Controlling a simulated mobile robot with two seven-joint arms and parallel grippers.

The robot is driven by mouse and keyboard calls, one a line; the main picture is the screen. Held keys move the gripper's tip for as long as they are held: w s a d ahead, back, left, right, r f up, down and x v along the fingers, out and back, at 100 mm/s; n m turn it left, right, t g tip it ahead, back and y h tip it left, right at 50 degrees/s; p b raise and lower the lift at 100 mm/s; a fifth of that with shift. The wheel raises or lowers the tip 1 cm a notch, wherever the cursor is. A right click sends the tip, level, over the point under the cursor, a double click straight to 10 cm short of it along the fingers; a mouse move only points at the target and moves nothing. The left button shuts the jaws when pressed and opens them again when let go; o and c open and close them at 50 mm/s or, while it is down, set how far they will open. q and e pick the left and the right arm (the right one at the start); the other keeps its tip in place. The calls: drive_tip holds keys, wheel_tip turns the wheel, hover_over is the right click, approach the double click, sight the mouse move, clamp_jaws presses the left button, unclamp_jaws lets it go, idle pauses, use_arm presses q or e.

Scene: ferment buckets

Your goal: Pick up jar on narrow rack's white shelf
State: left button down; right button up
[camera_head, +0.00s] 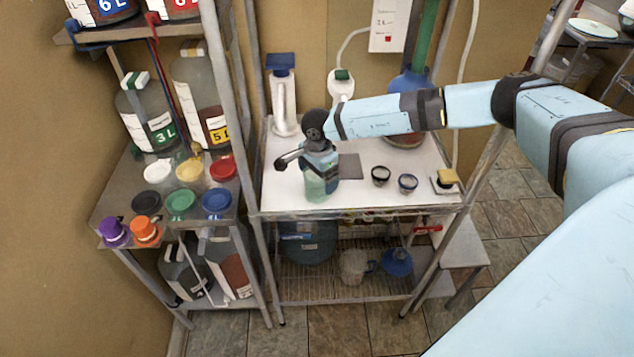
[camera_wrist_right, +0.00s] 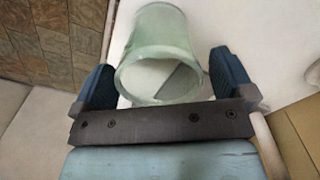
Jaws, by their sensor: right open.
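The jar (camera_head: 316,189) is pale green, clear and open-topped. It stands on the white shelf (camera_head: 283,188) of the narrow rack, near the front left. My right gripper (camera_head: 321,176) is over the jar from above and partly hides it in the head view. In the right wrist view, the jar (camera_wrist_right: 162,45) shows its open mouth between the two blue fingers of my right gripper (camera_wrist_right: 163,78). A gap shows on each side, so the gripper is open and not holding the jar. My left gripper is not in view.
Small dark-rimmed cups (camera_head: 380,176) and a yellow-topped item (camera_head: 446,178) stand right of the jar. A rack post (camera_head: 226,105) rises at left, beside shelves of jugs and coloured lids (camera_head: 180,203).

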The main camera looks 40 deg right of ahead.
drive_tip(key=shift+f, duration=0.5)
drive_tip(key=shift+c, duration=0.5)
drive_tip(key=c, duration=1)
drive_tip(key=shift+o, duration=0.2)
